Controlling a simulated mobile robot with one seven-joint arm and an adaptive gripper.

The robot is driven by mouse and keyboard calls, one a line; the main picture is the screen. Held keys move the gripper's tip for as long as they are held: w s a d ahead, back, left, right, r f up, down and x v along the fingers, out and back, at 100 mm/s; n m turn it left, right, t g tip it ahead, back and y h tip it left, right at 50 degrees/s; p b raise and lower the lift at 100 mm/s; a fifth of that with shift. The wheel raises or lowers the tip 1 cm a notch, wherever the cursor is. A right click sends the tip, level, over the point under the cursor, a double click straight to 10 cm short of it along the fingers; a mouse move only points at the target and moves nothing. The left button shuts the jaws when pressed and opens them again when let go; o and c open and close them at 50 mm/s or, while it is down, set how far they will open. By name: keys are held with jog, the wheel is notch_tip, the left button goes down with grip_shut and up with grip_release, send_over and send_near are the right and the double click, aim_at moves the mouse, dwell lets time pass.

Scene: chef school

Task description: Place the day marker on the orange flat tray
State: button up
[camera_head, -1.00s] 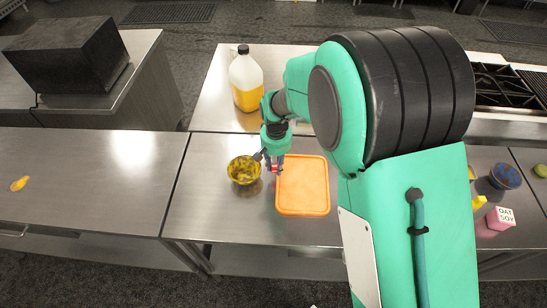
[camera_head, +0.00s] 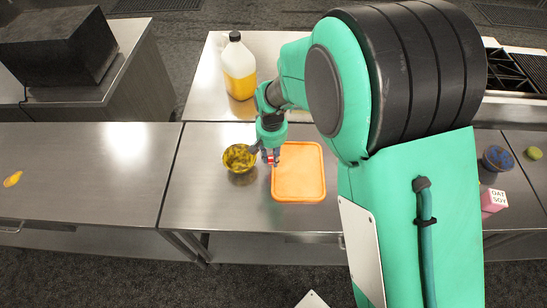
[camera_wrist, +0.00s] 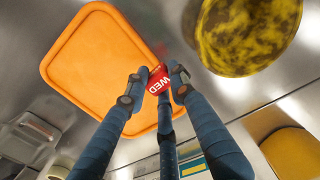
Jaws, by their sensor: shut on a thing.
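The day marker (camera_wrist: 157,80) is a small red piece with white letters reading WED. My gripper (camera_wrist: 160,84) is shut on it, with fingers on both sides of it in the wrist view. In the head view the red marker (camera_head: 269,159) shows at the tip of my gripper (camera_head: 270,155), at the left edge of the orange flat tray (camera_head: 299,190). In the wrist view the tray (camera_wrist: 85,65) is empty where visible and lies beyond the fingers to the left. The marker overlaps the tray's edge in view; I cannot tell its height above it.
A yellow, dark-mottled bowl (camera_head: 239,159) stands left of the gripper, close by. A jug of yellow liquid (camera_head: 239,72) stands behind on the counter. A pink carton (camera_head: 492,199) and a blue-topped container (camera_head: 495,160) are at the right. The steel counter (camera_head: 215,210) in front is clear.

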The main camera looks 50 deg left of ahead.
jog(key=shift+d, duration=0.1)
jog(key=shift+d+r, duration=0.1)
jog(key=shift+d, duration=0.35)
jog(key=shift+m, duration=0.5)
jog(key=s+d, duration=0.1)
jog(key=d, duration=0.6)
jog(key=s+d, duration=0.2)
jog(key=d, duration=0.5)
jog(key=s+d+r+b, duration=0.1)
jog(key=s+d, duration=0.1)
jog(key=d, duration=0.5)
jog(key=shift+s+r, duration=0.1)
jog(key=shift+s, duration=0.05)
send_over(298, 176)
jog(key=shift+f, duration=0.75)
jog(key=shift+f, duration=0.1)
jog(key=shift+f+b, duration=0.4)
jog(key=shift+f, duration=1.25)
jog(key=shift+f, duration=0.1)
